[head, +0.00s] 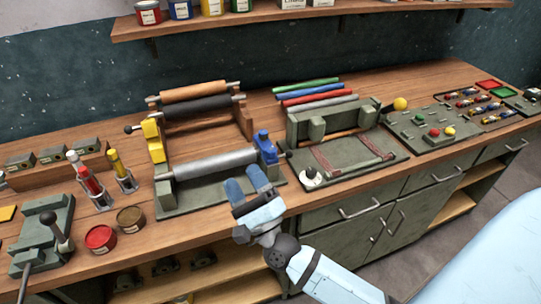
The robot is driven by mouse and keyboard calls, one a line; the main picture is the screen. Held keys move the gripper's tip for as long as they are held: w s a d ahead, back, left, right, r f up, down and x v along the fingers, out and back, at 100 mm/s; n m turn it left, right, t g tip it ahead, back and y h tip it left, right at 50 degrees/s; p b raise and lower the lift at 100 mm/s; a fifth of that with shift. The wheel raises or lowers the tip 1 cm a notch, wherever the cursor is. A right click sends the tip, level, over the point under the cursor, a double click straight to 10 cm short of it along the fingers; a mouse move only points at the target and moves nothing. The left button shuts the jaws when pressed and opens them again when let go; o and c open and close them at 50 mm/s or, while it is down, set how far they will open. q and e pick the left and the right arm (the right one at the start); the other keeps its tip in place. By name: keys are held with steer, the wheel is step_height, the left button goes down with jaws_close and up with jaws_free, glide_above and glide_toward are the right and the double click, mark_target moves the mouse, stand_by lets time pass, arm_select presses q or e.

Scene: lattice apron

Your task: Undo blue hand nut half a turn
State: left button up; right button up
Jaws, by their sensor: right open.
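The blue hand nut (266,147) stands at the right end of a green-grey roller frame (190,207) on the wooden bench. It is by the end of a grey metal roller (213,164). My right gripper (245,184) is open and empty, with its two blue fingers pointing up and away at the bench's front edge. It is just below and left of the blue hand nut in the picture, apart from it. My left gripper is out of view.
A yellow hand nut (152,141) is at the frame's left side, with a dark roller (195,108) behind. A green-grey fixture (345,150) with a white knob (312,176) stands close on the right. Red (100,238) and brown (131,218) tins stand at the left front.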

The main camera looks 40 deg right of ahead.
steer(key=d+f+m+g+h, duration=0.2)
steer(key=d+m+g+h, duration=0.15)
steer(key=m+h, duration=0.75)
steer(key=m+g, duration=0.7)
steer(key=m, duration=0.1)
glide_toward(271, 154)
steer(key=shift+h, duration=0.4)
steer(key=p+x, duration=0.2)
steer(key=x, duration=0.7)
steer(key=shift+w+a+f, duration=0.1)
steer(key=shift+a+f, duration=0.05)
steer(key=shift+a, duration=0.05)
steer(key=shift+w+d, duration=0.3)
steer(key=shift+w, duration=0.1)
steer(key=c, duration=0.9)
